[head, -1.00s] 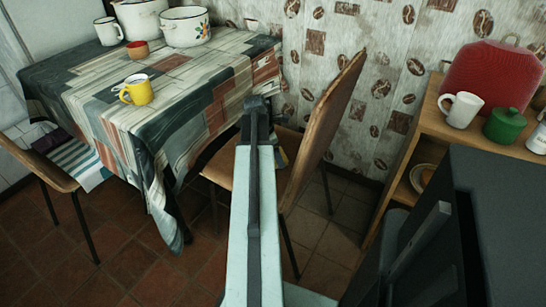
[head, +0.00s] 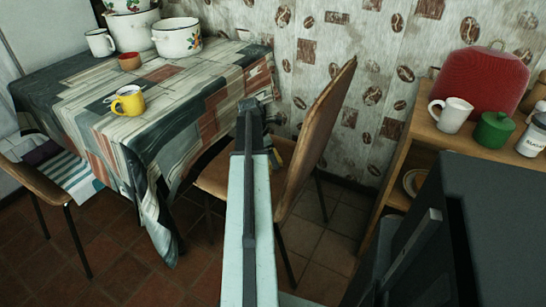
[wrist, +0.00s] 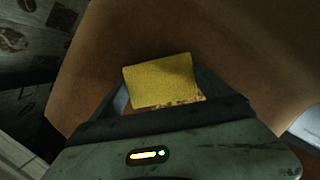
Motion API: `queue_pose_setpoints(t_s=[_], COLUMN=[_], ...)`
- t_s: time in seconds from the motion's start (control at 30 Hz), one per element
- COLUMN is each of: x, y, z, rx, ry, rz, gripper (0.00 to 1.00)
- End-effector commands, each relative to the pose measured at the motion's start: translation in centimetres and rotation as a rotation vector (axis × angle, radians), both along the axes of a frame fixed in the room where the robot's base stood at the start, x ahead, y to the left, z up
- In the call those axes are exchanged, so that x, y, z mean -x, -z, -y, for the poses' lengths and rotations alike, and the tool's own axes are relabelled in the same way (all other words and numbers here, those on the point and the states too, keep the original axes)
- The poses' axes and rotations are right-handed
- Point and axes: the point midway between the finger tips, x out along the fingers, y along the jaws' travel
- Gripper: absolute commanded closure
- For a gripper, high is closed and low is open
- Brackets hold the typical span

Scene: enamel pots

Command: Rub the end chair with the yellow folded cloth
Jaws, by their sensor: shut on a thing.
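The yellow folded cloth (wrist: 160,80) is between the fingers of my gripper (wrist: 165,92), which is shut on it. In the wrist view it lies in front of a broad brown surface of the end chair (wrist: 235,50). I cannot tell whether the cloth touches that surface. In the head view the end chair (head: 322,125) stands right of the table, with its brown backrest tilted and its seat (head: 214,178) beside the tablecloth. My arm hides part of the seat and most of the gripper there.
A second chair (head: 35,180) stands at left. A wooden shelf (head: 400,160) with a white mug (head: 451,115) and green pot (head: 493,131) is at right.

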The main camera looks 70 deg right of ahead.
Motion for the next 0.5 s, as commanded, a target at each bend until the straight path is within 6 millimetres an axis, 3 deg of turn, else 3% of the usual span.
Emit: queue_pose_setpoints(t_s=[0.23,0.5], x=[-0.5,-0.8], y=[0.1,0.0], z=[-0.4,-3.1], rx=[-0.001,-0.002], ry=[-0.001,-0.002], rz=[0.006,0.006], gripper=[0.42,0.42])
